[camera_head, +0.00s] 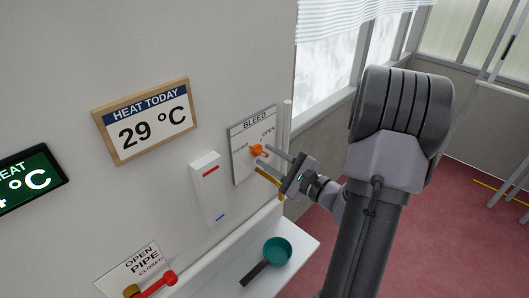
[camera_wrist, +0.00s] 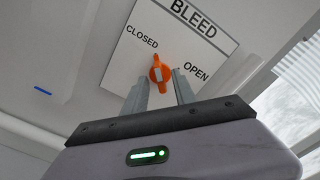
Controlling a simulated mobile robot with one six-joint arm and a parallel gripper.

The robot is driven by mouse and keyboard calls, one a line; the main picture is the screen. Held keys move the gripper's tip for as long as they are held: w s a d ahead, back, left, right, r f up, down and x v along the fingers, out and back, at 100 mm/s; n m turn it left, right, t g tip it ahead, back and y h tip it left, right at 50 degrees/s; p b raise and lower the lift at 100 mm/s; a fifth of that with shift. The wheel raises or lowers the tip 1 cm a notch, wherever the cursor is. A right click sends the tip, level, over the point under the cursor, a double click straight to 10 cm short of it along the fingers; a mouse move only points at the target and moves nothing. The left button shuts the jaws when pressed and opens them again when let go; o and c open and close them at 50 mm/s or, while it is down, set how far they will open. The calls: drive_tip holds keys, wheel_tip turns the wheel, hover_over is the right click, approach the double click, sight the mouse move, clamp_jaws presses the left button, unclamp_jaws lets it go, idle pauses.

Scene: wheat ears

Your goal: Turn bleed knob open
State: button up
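The orange bleed knob (camera_head: 257,150) sits on a white BLEED panel (camera_head: 240,168) on the wall. In the wrist view the knob (camera_wrist: 160,74) shows below and between the words CLOSED and OPEN, its longer side roughly up and down. I cannot tell its exact setting. My gripper (camera_head: 262,158) is at the panel, its fingers pointing at the wall. In the wrist view the gripper (camera_wrist: 161,80) has its fingers apart, with the tips close to either side of the knob. Clear contact with the knob does not show.
A white box with red and blue marks (camera_head: 209,187) is left of the panel. A HEAT TODAY sign (camera_head: 148,120) hangs further left. A red-handled pipe valve (camera_head: 155,285) and a green pan (camera_head: 277,251) on a white ledge (camera_head: 300,252) are below. A window is at the right.

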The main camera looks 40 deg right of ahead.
drive_tip(key=shift+w, duration=0.9)
clamp_jaws()
